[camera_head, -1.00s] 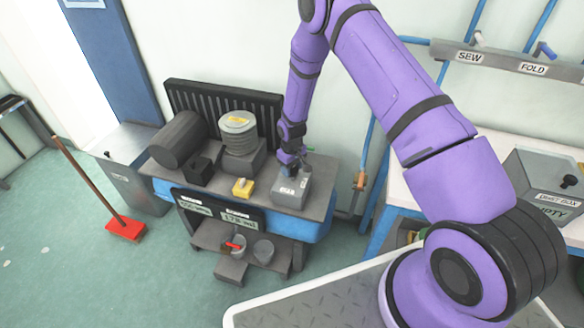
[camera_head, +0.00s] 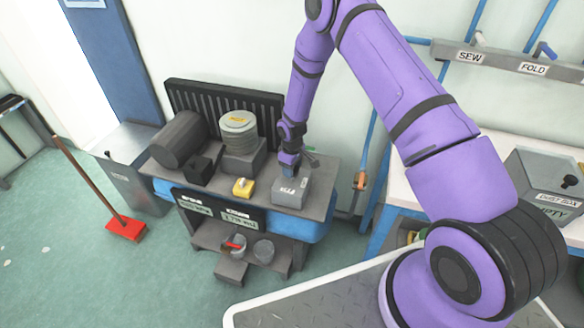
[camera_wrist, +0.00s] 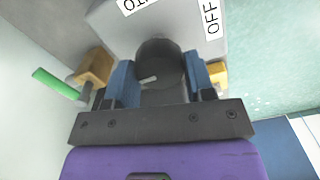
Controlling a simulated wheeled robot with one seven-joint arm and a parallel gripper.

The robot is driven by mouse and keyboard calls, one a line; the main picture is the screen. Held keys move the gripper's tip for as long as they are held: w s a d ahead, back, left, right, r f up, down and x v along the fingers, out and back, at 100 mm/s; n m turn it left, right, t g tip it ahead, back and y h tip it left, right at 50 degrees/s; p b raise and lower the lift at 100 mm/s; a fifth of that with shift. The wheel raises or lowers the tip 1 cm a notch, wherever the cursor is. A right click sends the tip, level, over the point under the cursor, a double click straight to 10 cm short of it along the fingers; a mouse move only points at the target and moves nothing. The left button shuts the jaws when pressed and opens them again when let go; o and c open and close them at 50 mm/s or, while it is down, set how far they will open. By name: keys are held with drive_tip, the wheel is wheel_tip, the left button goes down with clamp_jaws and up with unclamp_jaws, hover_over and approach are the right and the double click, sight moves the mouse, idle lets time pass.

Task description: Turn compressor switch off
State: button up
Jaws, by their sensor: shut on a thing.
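The compressor switch is a grey box (camera_head: 289,192) on the right end of the compressor bench top. In the wrist view its grey face (camera_wrist: 180,18) carries a label reading OFF (camera_wrist: 212,16) and a second, partly cut label. A dark round knob (camera_wrist: 160,62) with a pale mark stands out from that face. My gripper (camera_wrist: 161,80) is shut on the knob, one blue finger on each side. In the head view my gripper (camera_head: 289,164) reaches down onto the box, and the knob is hidden there.
A yellow part (camera_head: 243,187) sits left of the switch box. A grey cylinder (camera_head: 179,139) and a stacked round unit (camera_head: 239,132) stand farther left. An orange valve handle (camera_head: 360,181) on a pipe is at the right. A red broom (camera_head: 126,228) stands on the floor.

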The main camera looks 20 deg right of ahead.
drive_tip(key=o, duration=0.9)
wheel_tip(320, 180, up, 11)
drive_tip(key=shift+f, duration=0.1)
idle(0.3)
